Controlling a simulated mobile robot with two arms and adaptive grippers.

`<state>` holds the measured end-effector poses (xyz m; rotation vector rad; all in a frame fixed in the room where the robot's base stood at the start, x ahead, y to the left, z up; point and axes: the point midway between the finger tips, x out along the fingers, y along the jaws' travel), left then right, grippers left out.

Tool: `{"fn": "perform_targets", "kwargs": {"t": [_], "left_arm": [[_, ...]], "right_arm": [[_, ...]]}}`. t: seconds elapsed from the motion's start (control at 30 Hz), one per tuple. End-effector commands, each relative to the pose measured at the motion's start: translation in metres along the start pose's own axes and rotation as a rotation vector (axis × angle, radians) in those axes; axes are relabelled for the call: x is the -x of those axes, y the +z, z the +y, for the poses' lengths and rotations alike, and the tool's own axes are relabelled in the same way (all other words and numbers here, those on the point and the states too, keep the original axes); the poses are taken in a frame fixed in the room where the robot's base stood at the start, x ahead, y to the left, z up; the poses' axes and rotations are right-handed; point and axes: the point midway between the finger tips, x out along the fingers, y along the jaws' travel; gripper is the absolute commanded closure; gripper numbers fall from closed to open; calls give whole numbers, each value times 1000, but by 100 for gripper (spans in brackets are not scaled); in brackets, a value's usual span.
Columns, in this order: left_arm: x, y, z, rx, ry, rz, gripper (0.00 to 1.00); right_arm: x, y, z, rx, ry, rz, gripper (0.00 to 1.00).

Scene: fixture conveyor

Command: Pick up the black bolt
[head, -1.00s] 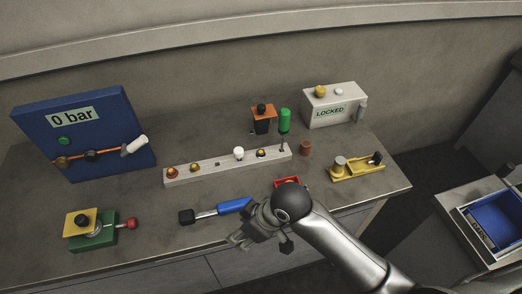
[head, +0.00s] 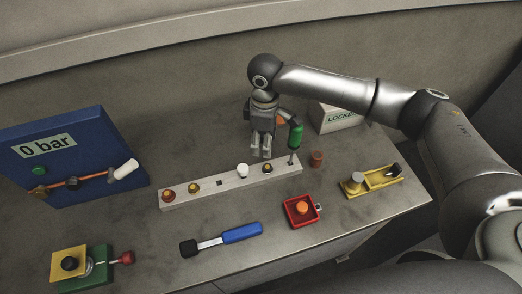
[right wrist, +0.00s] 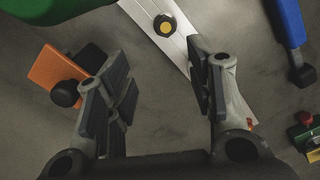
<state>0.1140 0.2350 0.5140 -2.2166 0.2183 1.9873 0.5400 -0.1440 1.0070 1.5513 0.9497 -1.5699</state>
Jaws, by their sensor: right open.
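A dark round piece with a yellow centre, seemingly the black bolt (head: 267,168), sits in the white rail (head: 231,183), near the rail's right end. In the right wrist view the bolt (right wrist: 164,26) shows at top centre, on the rail (right wrist: 150,8), beyond my fingertips. My right gripper (head: 262,152) points down at the rail's back edge, close to the bolt and apart from it. In the right wrist view its fingers (right wrist: 164,88) are spread, with only grey tabletop and part of the rail between them. My left gripper is out of view.
A green-handled screwdriver (head: 295,137) stands at the rail's right end, close to my right gripper. An orange block with a black knob (right wrist: 58,80) is beside the left finger. A blue-handled tool (head: 240,232) and a red tray (head: 290,213) lie in front.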

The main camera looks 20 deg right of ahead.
Motion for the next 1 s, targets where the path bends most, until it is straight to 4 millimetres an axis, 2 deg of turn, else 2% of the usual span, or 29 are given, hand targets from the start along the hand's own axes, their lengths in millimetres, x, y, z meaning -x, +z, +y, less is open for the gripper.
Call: {"fn": "perform_targets", "kwargs": {"t": [0.1, 0.17, 0.4, 0.5, 0.57, 0.8, 0.9, 1.0], "left_arm": [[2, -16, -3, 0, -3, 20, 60], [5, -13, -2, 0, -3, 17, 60], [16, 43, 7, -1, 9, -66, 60], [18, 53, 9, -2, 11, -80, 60], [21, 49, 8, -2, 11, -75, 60], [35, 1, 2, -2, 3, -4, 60], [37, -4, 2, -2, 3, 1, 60], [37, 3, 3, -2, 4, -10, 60]], "right_arm": [[-5, 2, 2, -4, -2, -7, 51], [-14, 3, 2, -5, -3, -9, 51], [-48, 2, 2, -4, 0, -6, 51], [-54, 2, 2, -4, 1, -4, 51], [-57, 3, 1, -3, 1, -5, 51], [-91, 6, -3, -4, 0, -6, 51], [-101, 6, -3, -5, 0, -5, 51], [-106, 6, -3, -4, 1, -4, 51]]}}
